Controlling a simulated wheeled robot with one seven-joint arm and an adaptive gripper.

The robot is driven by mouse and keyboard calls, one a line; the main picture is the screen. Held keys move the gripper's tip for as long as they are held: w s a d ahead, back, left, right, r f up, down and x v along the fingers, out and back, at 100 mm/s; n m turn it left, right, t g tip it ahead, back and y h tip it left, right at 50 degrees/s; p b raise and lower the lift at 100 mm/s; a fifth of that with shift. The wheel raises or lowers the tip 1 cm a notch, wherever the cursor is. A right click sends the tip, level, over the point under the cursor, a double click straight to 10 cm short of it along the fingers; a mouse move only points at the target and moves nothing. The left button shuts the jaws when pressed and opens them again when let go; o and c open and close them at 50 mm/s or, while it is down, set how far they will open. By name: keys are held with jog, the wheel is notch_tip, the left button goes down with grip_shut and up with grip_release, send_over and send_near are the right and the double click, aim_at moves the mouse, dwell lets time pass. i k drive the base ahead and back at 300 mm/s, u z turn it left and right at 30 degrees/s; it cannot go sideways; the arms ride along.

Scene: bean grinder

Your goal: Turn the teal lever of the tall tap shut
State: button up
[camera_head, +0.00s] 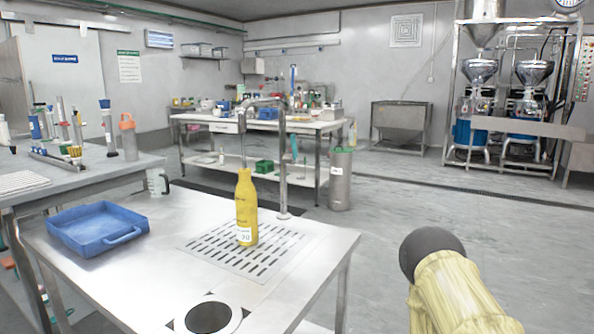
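The tall tap (282,168) is a slim grey metal pipe rising at the back right of the steel table. Its top bends left into a spout above the yellow bottle. The teal lever (294,149) shows as a small, roughly upright bar on the right side of the pipe, at mid height. It is too small to tell its exact angle. A cream and dark part at the lower right looks like my own arm. My gripper is not in view, and nothing is seen touching the tap.
The yellow bottle (246,208) stands upright on the slotted drain grate (270,262). A blue tray (97,229) lies on the table's left side, and a round dark opening (208,317) is at its front. A tall grey canister (340,179) stands behind. Floor is clear at right.

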aim_at(292, 139)
jog(key=k, duration=0.55)
jog(key=z, duration=0.4)
jog(key=i, duration=1.15)
jog(key=u, duration=0.6)
